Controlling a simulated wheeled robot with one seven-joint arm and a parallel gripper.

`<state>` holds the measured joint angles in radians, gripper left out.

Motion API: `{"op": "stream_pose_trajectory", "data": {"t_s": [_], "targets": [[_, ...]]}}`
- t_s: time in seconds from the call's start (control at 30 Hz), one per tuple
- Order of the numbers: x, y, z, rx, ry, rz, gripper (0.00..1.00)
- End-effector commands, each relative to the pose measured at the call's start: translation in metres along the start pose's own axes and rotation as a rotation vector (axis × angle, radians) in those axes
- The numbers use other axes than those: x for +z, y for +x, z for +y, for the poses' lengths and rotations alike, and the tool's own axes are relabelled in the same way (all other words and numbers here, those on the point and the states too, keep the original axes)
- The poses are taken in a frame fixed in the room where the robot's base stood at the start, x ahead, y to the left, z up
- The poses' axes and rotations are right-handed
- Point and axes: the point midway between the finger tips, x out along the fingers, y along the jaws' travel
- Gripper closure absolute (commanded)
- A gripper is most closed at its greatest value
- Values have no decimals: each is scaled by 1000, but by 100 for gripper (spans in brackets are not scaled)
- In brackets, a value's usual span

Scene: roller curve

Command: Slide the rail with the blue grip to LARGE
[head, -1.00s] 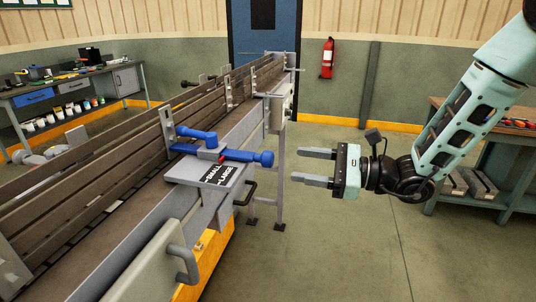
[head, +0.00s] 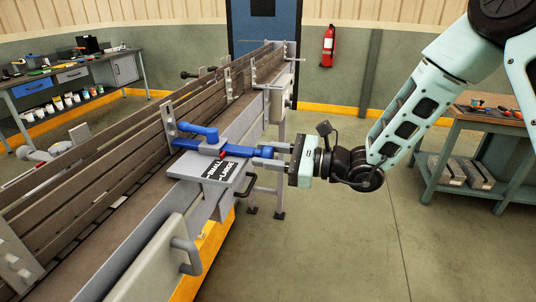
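The blue grip (head: 246,152) sticks out to the right from a blue clamp (head: 197,133) on the conveyor's side bracket. My gripper (head: 268,156) is at the grip's outer end, with one finger on either side of it. The fingers have come close together and look shut on the grip. The label plate (head: 219,170) below reads SMALL and LARGE, with SMALL on the upper line. A small red mark (head: 222,155) sits by the clamp, nearer the SMALL line. The slatted rail (head: 120,150) runs along the conveyor, joined to the clamp by an upright bracket.
The conveyor (head: 110,225) fills the left, with a grey handle (head: 187,257) at its near side. A workbench (head: 470,125) stands at right, another (head: 75,75) at back left. A fire extinguisher (head: 327,46) hangs on the wall. The floor right of the conveyor is clear.

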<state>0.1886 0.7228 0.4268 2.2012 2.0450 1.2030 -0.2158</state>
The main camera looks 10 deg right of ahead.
Motion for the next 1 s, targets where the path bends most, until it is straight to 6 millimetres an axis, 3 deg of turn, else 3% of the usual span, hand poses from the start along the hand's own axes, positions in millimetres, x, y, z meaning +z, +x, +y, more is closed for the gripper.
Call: {"op": "stream_pose_trajectory", "data": {"t_s": [0.03, 0.07, 0.1, 0.23, 0.43, 0.67, 0.7, 0.77, 1.0], "targets": [[0, 0, 0, 0, 0, 0, 90], [0, 0, 0, 0, 0, 0, 98], [0, 0, 0, 0, 0, 0, 100], [-1, -6, 0, -1, -1, 1, 100], [-1, -31, 0, -2, -1, 3, 100], [-1, -33, 0, 0, 0, 2, 100], [-1, -33, 0, 0, 0, 3, 64], [-1, -33, 0, 0, 0, 3, 48], [0, -32, 0, 0, 0, 1, 45]]}}
